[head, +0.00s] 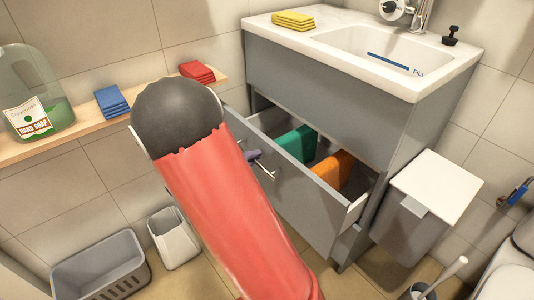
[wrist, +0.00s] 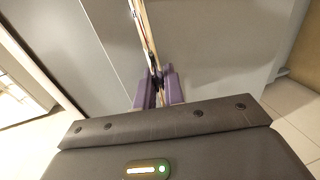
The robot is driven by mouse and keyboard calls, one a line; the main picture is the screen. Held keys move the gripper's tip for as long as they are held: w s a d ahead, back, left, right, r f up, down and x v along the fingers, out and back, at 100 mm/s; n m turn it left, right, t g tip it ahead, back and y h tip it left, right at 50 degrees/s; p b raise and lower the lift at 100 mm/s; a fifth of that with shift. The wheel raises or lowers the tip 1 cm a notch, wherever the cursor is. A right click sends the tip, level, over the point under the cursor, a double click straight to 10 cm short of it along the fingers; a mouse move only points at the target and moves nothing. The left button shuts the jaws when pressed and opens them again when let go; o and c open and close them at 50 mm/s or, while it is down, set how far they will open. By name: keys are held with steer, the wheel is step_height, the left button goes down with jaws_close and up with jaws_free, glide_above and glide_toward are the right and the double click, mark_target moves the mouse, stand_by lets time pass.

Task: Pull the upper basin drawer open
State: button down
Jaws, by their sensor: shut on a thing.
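The grey basin cabinet (head: 320,85) stands at the right under a white sink. Below its top panel, a grey drawer (head: 312,208) is pulled out, with a green item (head: 297,144) and an orange item (head: 332,171) inside. A thin metal handle (head: 263,170) sits on the drawer front. My gripper (head: 252,156) is at this handle, mostly hidden behind my red arm in the head view. In the wrist view its purple fingers (wrist: 158,90) are shut on the handle bar (wrist: 147,38).
A white-lidded bin (head: 408,215) stands close to the drawer's right side. A grey basket (head: 100,268) and a small white bin (head: 174,238) are on the floor at the left. A wooden shelf (head: 85,130) holds soap and cloths.

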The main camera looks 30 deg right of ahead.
steer(key=f+b+v, duration=0.1)
steer(key=v, duration=0.7)
steer(key=shift+a+f, duration=0.25)
steer(key=shift+a, duration=0.15)
steer(key=c, duration=1.6)
jaws_free()
steer(key=shift+c, duration=0.2)
steer(key=shift+a, duration=0.1)
steer(key=v, duration=0.7)
steer(key=shift+a, duration=0.25)
steer(key=shift+r, duration=0.1)
